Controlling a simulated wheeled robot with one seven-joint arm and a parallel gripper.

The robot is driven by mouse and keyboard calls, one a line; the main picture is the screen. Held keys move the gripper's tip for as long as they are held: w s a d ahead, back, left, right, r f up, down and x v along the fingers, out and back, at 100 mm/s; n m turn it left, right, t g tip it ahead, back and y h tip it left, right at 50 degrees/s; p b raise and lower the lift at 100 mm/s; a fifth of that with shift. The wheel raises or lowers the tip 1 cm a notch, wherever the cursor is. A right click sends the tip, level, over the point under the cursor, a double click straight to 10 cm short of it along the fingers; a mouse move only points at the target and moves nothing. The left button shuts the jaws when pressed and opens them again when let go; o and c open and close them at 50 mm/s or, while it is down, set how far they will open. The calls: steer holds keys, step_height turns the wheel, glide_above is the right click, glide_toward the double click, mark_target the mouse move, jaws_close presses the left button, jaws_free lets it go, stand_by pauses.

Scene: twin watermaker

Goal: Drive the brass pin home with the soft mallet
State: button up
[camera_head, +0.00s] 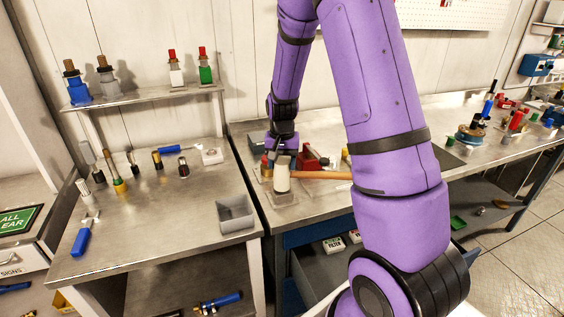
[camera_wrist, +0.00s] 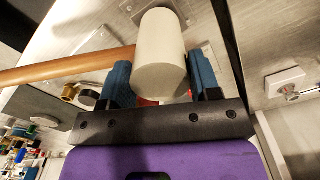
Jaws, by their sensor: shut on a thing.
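The soft mallet has a pale, cylindrical head (camera_head: 282,178) and a wooden handle (camera_head: 322,175) that runs right until my arm hides it. In the wrist view the mallet head (camera_wrist: 162,50) sits between the two blue fingers of my gripper (camera_wrist: 163,82), which is shut on it. The handle (camera_wrist: 65,68) sticks out to the left there. In the head view the mallet head stands over a small grey block (camera_head: 284,199) near the workbench's left front corner. I cannot make out the brass pin; the mallet head or the block may hide it.
A grey open bin (camera_head: 236,213) stands on the left table (camera_head: 150,225), close to the gap between the tables. Red parts (camera_head: 310,158) lie just behind the mallet. A shelf (camera_head: 145,96) with bottles stands at the back left. The left table's front middle is clear.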

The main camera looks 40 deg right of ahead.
steer(key=shift+f, duration=0.15)
steer(key=shift+r, duration=3.55)
